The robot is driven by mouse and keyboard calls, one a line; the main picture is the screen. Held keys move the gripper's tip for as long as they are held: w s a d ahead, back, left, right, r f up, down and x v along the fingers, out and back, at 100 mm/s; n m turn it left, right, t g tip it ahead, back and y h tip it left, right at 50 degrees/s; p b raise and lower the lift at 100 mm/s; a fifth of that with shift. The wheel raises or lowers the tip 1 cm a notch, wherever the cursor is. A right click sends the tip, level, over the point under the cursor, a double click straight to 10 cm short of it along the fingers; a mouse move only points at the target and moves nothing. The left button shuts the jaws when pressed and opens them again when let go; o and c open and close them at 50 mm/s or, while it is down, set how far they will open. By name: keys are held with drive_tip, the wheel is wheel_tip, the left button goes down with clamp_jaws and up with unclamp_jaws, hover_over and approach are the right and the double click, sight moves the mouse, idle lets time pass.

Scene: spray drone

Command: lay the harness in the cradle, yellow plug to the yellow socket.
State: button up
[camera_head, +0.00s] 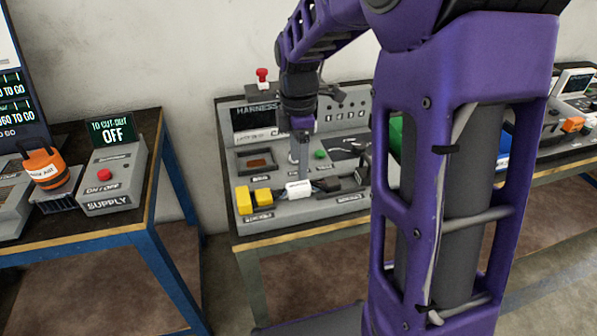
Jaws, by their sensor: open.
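The harness lies low along the front of the grey harness station (345,203). Its white middle block (298,188) carries a small label, and dark leads run right from it to a dark connector (350,183). At the left end are two yellow blocks side by side, a left one (243,200) and a right one (262,197). They look like socket and plug, but I cannot tell whether they are joined. My gripper (301,172) points down at the white block with its fingers open. I cannot tell whether they touch it. The cradle's shape is unclear at this size.
The station has a dark screen (254,118), a green button (320,155), a red knob (262,74) and a recessed tray (280,160). A supply box (112,180) reading OFF and an orange device (45,168) stand on the left table. My arm hides the station's right side.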

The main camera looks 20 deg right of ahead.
sight(299, 185)
wheel_tip(299, 185, up, 6)
drive_tip(key=shift+f+p, duration=0.1)
drive_tip(key=shift+p, duration=0.2)
